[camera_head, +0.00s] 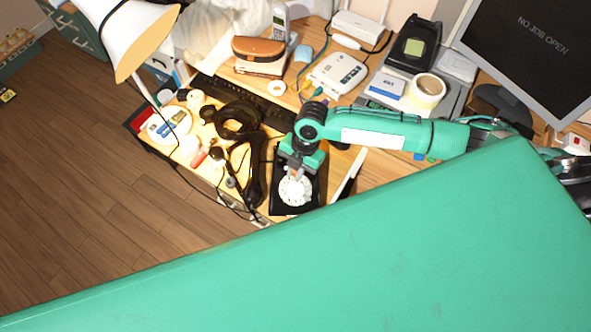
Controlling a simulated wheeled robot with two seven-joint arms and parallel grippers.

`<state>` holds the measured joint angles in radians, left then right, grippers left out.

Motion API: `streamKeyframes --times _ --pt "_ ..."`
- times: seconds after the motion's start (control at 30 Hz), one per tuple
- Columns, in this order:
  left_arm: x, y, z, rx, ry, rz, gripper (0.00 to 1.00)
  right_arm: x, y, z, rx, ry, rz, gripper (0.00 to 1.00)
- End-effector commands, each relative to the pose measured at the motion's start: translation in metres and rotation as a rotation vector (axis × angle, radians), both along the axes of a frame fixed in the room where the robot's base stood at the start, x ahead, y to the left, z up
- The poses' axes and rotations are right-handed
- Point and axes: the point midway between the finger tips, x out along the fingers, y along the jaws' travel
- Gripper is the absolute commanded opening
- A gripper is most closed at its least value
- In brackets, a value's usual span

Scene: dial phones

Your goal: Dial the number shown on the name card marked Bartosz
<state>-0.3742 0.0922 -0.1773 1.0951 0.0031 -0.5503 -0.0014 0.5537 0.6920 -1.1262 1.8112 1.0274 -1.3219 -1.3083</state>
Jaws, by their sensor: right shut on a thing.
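A black dial phone (279,207) with a white round dial (297,193) sits near the front edge of the wooden desk. My right gripper (296,175) reaches in from the right and points down over the upper part of the dial. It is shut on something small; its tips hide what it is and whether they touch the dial. A black handset (249,184) lies just left of the phone. A thin white card-like piece (348,175) is right of the phone; I can read no name or number on it. My left gripper is not in view.
A white lamp (118,35) stands at the left, near a white round dish (169,125). A black keyboard (215,88), a brown case (258,48), a white box (338,73) and a monitor (535,45) are behind. My large green arm part covers the foreground.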

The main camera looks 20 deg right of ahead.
Motion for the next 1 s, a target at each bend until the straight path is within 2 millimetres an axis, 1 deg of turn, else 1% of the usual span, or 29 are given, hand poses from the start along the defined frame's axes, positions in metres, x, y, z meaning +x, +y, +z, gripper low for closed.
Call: streamKeyframes --times 0.47,0.8,1.0 --pt "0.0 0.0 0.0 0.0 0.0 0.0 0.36 0.001 0.0 -0.003 0.0 0.0 0.0 0.0" --pt "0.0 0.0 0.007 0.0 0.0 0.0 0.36 -0.005 -0.011 -0.003 -0.001 0.0 0.001 0.0" --pt "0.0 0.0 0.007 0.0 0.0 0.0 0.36 -0.005 -0.011 -0.004 0.0 0.0 0.001 0.0"
